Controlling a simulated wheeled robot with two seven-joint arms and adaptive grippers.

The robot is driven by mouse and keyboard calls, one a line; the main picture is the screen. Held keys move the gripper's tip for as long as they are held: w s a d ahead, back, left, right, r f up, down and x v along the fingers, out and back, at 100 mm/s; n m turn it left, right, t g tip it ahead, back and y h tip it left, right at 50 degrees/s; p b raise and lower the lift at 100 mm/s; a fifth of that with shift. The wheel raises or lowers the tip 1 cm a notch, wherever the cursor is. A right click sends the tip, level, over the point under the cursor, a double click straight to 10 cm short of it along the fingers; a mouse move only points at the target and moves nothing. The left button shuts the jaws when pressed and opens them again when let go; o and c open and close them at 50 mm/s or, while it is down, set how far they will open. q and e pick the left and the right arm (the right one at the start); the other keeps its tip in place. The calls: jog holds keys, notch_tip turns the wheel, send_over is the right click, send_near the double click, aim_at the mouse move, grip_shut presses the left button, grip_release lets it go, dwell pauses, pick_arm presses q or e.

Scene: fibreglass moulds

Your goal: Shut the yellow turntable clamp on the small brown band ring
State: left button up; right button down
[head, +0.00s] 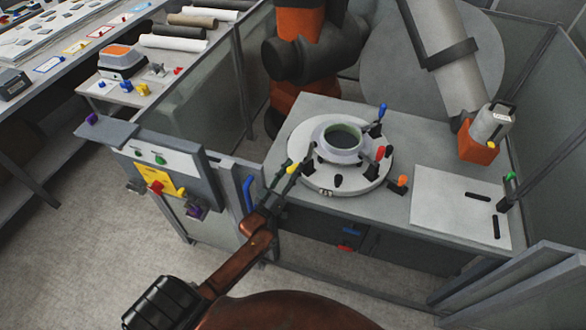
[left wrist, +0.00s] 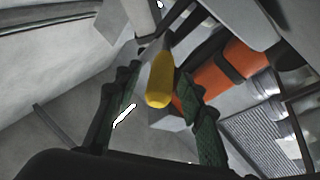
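The round pale turntable (head: 328,180) sits on the grey table with a grey ring (head: 342,140) on its middle. I cannot make out a brown band on it. The yellow clamp handle (head: 292,167) is at the turntable's left edge, by my left gripper (head: 281,181). In the left wrist view the yellow handle (left wrist: 158,90) points toward the camera, between the two fingers of my open left gripper (left wrist: 157,108). The fingers stand apart with a gap beside the handle; contact is not clear. The clamp's jaw is hidden. My right gripper is not in view.
Blue (head: 382,110) and red (head: 381,152) clamp handles stand around the turntable, and an orange knob (head: 401,181) lies right of it. A control panel (head: 165,170) is at left. A white board (head: 455,208) lies on the table's right. An orange robot arm (head: 300,60) stands behind.

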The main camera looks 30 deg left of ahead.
pick_arm(q)
grip_shut()
dwell(0.4)
jog(key=shift+d, duration=0.1)
